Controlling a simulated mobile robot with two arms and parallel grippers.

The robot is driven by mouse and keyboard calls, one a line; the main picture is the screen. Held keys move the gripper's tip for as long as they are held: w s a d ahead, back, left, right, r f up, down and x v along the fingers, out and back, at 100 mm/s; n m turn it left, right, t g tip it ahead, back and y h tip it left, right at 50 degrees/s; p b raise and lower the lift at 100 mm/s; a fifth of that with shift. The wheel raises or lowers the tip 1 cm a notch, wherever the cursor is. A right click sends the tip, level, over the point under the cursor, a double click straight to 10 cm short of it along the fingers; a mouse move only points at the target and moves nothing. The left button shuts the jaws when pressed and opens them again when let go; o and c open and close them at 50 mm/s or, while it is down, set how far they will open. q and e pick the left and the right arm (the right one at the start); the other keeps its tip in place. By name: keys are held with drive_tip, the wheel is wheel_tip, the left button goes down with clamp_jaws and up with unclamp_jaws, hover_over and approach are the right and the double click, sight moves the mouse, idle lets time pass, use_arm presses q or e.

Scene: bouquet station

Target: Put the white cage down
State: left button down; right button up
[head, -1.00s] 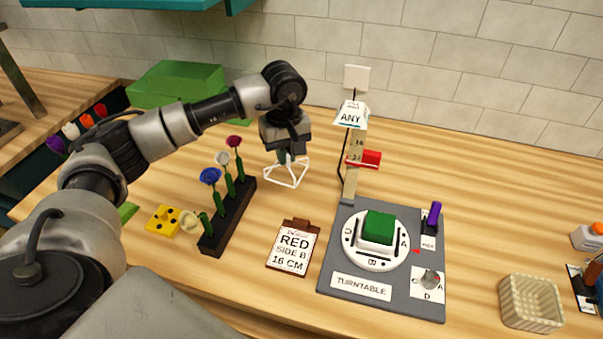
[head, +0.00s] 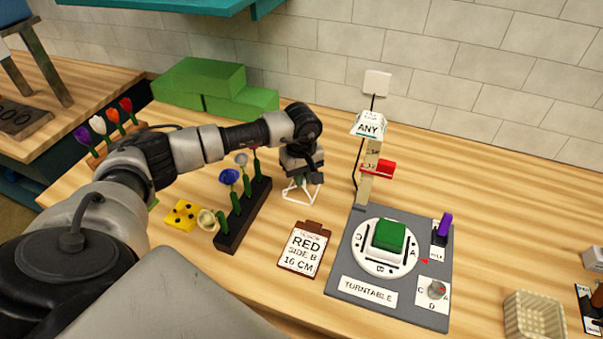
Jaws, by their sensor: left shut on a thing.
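The white cage (head: 301,192) is a small open wire frame in the head view, just right of the black flower rack. My left gripper (head: 302,176) points down over it and is shut on it. The cage is at or just above the wooden counter; I cannot tell whether it touches. The gripper body hides the cage's upper part. My right gripper is not in view.
The black rack (head: 240,222) with several flowers stands close left of the cage. A clipboard (head: 304,250) lies in front. The turntable board (head: 345,270) and a wooden gauge post (head: 367,185) are to the right. Green blocks (head: 205,78) are behind.

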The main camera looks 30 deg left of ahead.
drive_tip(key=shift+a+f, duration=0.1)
use_arm(q)
drive_tip(key=shift+f+b, duration=0.2)
drive_tip(key=shift+b, duration=0.1)
drive_tip(key=c, duration=1.2)
unclamp_jaws()
drive_tip(key=shift+r, duration=0.1)
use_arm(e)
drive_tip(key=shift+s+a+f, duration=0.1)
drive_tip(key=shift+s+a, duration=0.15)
